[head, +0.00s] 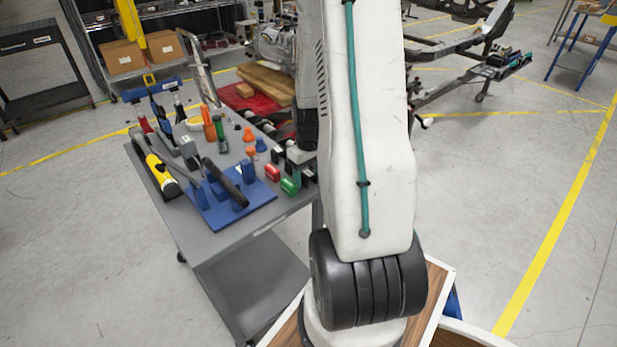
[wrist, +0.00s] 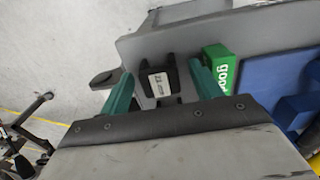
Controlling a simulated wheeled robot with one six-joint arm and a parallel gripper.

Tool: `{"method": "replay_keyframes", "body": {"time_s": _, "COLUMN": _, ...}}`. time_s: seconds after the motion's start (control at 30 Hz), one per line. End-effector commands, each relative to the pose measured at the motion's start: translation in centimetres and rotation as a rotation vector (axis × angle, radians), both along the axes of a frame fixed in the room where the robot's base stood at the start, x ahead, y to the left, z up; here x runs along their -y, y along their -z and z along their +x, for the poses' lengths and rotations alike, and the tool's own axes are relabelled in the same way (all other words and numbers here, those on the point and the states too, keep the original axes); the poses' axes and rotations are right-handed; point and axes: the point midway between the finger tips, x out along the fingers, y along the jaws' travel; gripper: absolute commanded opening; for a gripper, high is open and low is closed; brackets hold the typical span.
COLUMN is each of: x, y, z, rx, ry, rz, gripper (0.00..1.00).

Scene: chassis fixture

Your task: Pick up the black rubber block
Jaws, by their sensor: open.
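The black rubber block (wrist: 173,73) shows in the wrist view with a pale printed label on its near face. It sits on the grey cart top (wrist: 130,45). My gripper (wrist: 161,70) is open, with one green finger on each side of the block. The gaps to the block look small, and I cannot tell whether either finger touches it. In the head view my arm covers part of the cart's right end, and I cannot make out the block clearly there.
In the head view, a red block (head: 272,173), orange pieces (head: 250,152) and a yellow-handled tool (head: 160,174) crowd the cart.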

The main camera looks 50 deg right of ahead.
Motion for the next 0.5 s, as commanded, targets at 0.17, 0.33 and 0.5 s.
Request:
{"method": "replay_keyframes", "body": {"time_s": 0.17, "x": -0.01, "y": -0.02, "z": 0.01, "rx": 0.0, "ry": 0.0, "rz": 0.0, "gripper": 0.61}}
{"method": "replay_keyframes", "body": {"time_s": 0.33, "x": -0.01, "y": -0.03, "z": 0.0, "rx": 0.0, "ry": 0.0, "rz": 0.0, "gripper": 0.14}}
{"method": "replay_keyframes", "body": {"time_s": 0.5, "x": -0.01, "y": -0.04, "z": 0.01, "rx": 0.0, "ry": 0.0, "rz": 0.0, "gripper": 0.06}}
